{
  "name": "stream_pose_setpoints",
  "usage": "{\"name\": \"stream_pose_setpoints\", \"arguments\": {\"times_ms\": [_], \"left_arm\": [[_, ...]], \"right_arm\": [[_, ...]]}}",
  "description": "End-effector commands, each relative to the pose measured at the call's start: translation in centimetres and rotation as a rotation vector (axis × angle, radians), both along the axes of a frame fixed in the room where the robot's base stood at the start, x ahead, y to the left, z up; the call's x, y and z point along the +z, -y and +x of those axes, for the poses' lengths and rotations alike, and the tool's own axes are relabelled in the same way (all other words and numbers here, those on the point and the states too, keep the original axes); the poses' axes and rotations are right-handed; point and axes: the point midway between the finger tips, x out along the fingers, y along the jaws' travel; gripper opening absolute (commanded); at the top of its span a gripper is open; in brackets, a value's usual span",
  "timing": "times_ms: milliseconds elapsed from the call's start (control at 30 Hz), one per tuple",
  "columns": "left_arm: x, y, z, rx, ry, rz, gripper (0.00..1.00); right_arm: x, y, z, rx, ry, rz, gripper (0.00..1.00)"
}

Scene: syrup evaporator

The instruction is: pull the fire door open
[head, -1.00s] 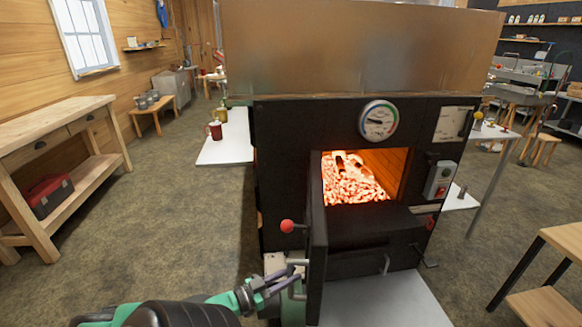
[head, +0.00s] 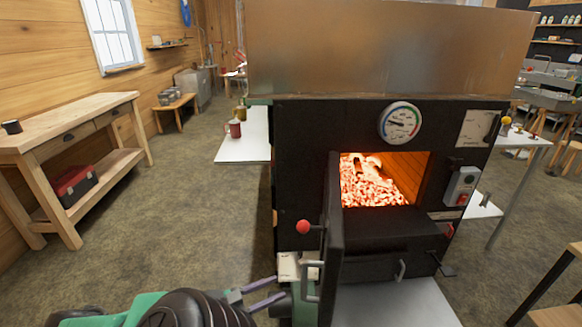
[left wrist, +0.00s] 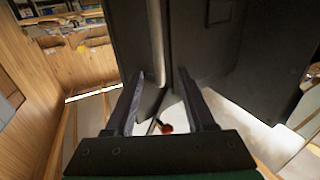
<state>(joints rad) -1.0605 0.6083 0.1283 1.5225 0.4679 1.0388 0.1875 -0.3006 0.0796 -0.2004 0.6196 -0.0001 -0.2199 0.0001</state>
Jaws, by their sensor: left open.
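The fire door (head: 335,240) is a black panel that stands swung open, seen nearly edge-on, at the left of the glowing firebox opening (head: 375,180). Its grey bar handle (head: 311,280) is on the left face of the door. My left gripper (head: 280,287) is open and empty, just left of the handle and apart from it. In the left wrist view the open fingers (left wrist: 162,73) point toward the handle bar (left wrist: 156,40), with nothing held between them. My right gripper is in neither view.
The black evaporator front carries a round gauge (head: 400,123) and a switch box (head: 461,186). A red ball knob (head: 303,227) sticks out left of the door. A white side shelf (head: 243,150) holds a red mug (head: 234,129). A workbench (head: 75,120) stands at the left, with open floor between.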

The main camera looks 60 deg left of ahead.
Motion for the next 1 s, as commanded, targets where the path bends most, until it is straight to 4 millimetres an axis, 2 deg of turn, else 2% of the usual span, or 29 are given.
{"name": "stream_pose_setpoints", "arguments": {"times_ms": [100, 300, 1000], "left_arm": [[-0.2, -0.2, -2.5, 0.001, -0.004, -0.001, 0.55], [-0.1, -0.3, -4.5, 0.001, -0.001, 0.0, 0.55], [0.0, -0.3, -4.6, 0.0, 0.0, -0.001, 0.55]], "right_arm": [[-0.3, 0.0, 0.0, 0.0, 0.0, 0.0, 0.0], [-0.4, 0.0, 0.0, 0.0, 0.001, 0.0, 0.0], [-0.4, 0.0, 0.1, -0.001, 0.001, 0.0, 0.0]]}}
